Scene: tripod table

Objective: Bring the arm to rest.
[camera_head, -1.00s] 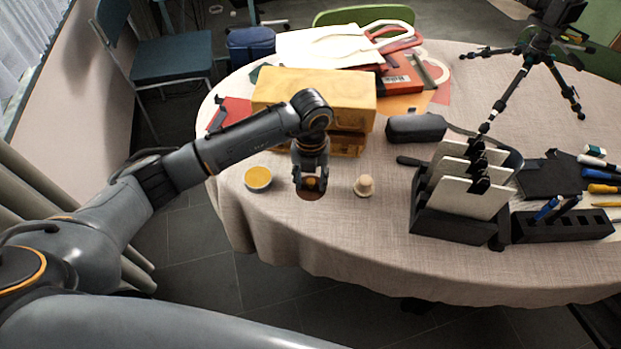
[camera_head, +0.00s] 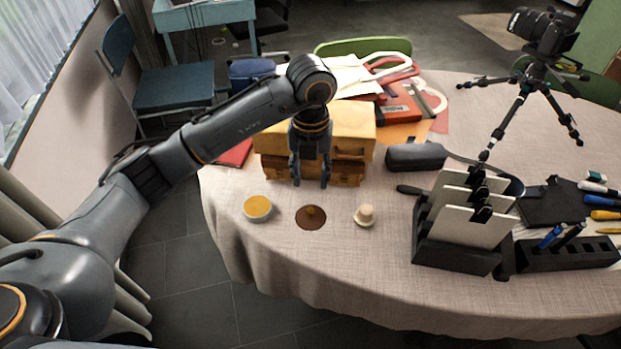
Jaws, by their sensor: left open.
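My left gripper (camera_head: 310,182) hangs in front of the yellow-brown case, fingers pointing down and apart, with nothing between them. It is above and behind a flat brown disc with a small knob (camera_head: 311,217) on the table (camera_head: 300,255). My left arm reaches in from the left side. My right gripper is not in view.
A round tin with a yellow top (camera_head: 257,208) and a pale knobbed piece (camera_head: 365,215) flank the brown disc. The case (camera_head: 350,150) stands close behind my gripper. A black rack with white panels (camera_head: 465,220) and a camera tripod (camera_head: 530,85) stand right.

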